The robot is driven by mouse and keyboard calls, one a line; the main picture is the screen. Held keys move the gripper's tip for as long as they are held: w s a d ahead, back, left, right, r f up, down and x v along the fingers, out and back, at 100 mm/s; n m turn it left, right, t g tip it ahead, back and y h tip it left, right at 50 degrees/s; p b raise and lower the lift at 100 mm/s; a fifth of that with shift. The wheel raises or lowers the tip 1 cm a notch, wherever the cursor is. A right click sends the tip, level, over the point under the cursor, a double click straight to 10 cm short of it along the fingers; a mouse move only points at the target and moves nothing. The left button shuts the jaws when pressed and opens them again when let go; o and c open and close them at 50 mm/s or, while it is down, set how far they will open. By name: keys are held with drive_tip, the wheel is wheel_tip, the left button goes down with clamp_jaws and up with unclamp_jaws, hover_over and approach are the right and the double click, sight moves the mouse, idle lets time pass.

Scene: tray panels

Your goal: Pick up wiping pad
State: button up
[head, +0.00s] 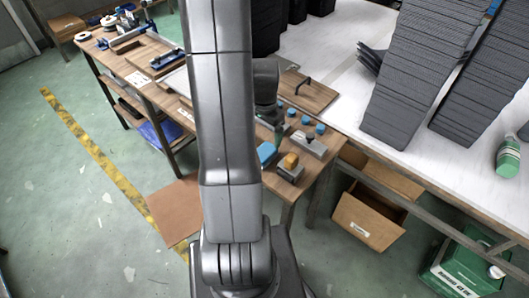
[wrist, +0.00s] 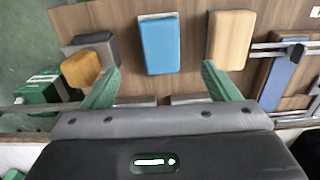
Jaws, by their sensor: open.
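A blue pad also shows in the head view (head: 266,153) near the bench end. My gripper (wrist: 161,78) is open and empty. I cannot tell the height gap.
A tan wooden block (wrist: 231,38) stands close on the right. A blue bar in a metal-railed fixture (wrist: 285,78) lies farther right. Dark ribbed panels (head: 420,70) stand on the white table.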

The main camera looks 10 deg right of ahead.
sight(265, 150)
drive_tip(key=shift+w+f+p, duration=0.1)
drive_tip(key=shift+f+p, duration=0.45)
drive_tip(key=shift+f, duration=4)
drive_tip(key=shift+c, duration=0.2)
drive_tip(key=c, duration=1)
